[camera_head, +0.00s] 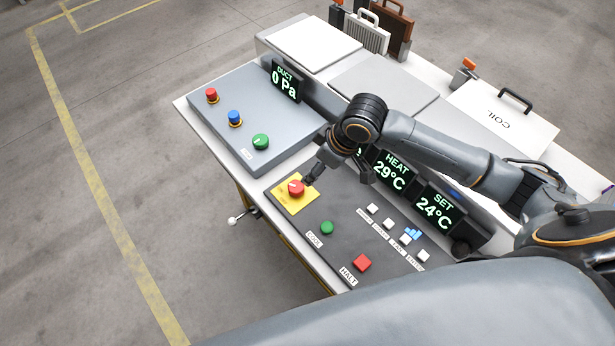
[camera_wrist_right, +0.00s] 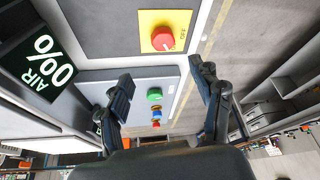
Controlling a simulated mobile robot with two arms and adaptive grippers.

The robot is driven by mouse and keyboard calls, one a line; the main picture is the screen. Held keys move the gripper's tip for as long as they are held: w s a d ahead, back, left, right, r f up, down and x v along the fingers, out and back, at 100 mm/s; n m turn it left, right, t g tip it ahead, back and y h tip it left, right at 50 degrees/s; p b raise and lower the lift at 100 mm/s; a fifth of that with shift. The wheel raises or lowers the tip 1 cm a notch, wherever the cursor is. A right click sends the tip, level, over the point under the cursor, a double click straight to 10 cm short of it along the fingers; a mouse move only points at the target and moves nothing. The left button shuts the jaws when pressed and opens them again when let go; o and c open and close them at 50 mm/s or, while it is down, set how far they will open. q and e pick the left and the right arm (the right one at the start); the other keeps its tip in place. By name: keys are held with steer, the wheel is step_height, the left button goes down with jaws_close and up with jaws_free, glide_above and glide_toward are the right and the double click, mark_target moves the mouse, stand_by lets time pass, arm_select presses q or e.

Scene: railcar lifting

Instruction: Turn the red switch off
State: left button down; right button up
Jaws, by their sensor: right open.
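A red rotary knob (camera_head: 296,188) sits on a yellow square plate (camera_head: 282,193) at the far left corner of the dark console. My right gripper (camera_head: 309,181) is just to its upper right in the head view; whether it touches the knob is unclear there. In the right wrist view the red knob (camera_wrist_right: 163,38) on its yellow plate (camera_wrist_right: 149,18) lies beyond the fingertips. My right gripper (camera_wrist_right: 160,69) is open with nothing between its fingertips. My left gripper is not in view.
Display screens (camera_head: 392,172) line the back.

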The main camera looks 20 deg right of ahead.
steer(key=p, duration=0.1)
glide_toward(297, 187)
step_height(297, 187, down, 2)
steer(key=x, duration=0.6)
steer(key=shift+w+a+r, duration=0.2)
steer(key=shift+w, duration=0.15)
steer(key=shift+w+a+f, duration=0.1)
steer(key=shift+a+f, duration=0.05)
steer(key=shift+f, duration=0.25)
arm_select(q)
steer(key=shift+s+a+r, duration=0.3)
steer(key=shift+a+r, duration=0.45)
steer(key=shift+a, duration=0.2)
arm_select(e)
steer(key=shift+f, duration=0.1)
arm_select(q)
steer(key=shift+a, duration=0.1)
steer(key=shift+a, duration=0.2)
arm_select(e)
steer(key=c, duration=1.1)
